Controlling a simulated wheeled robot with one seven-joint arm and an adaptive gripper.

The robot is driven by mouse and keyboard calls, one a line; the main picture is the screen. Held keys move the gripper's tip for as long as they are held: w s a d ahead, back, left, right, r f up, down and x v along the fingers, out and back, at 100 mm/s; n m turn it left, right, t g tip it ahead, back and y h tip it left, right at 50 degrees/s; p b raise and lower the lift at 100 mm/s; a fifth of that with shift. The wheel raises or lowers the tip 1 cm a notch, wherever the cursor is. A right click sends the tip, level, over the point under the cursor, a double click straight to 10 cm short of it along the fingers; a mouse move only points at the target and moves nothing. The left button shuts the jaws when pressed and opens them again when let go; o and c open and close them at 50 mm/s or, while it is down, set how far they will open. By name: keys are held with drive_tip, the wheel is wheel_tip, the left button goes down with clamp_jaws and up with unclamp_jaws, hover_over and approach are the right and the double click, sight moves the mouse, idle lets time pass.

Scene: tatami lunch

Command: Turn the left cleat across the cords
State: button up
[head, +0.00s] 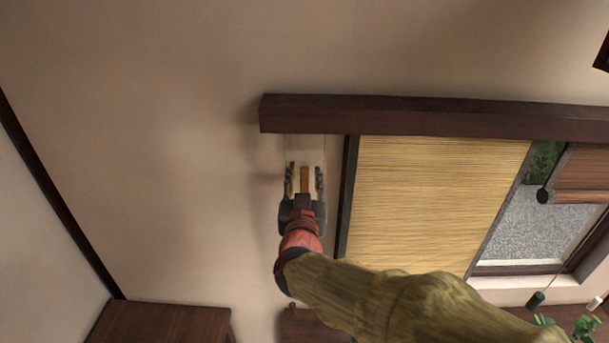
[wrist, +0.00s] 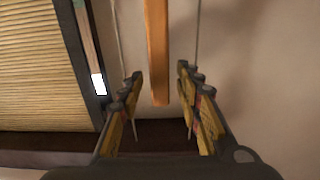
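The left cleat is an orange-brown wooden bar (head: 304,180) on the wall left of the straw blind. It stands upright, and it also shows in the wrist view (wrist: 157,45). One thin pale cord (wrist: 119,40) runs on one side of it and another cord (wrist: 198,28) on the other, both roughly along its length. My gripper (head: 305,167) is open at the cleat, with a finger on each side. In the wrist view, gaps show between the bar and both fingers. The cleat's mount on the wall is hidden.
A dark wooden beam (head: 430,116) runs above the cleat and blinds. The lowered straw blind (head: 440,195) and its dark frame edge (head: 347,195) are close on the right. A second, brown blind (head: 583,175) hangs farther right. The wall to the left is bare.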

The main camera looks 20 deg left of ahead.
drive_tip(key=shift+c, duration=1.4)
clamp_jaws()
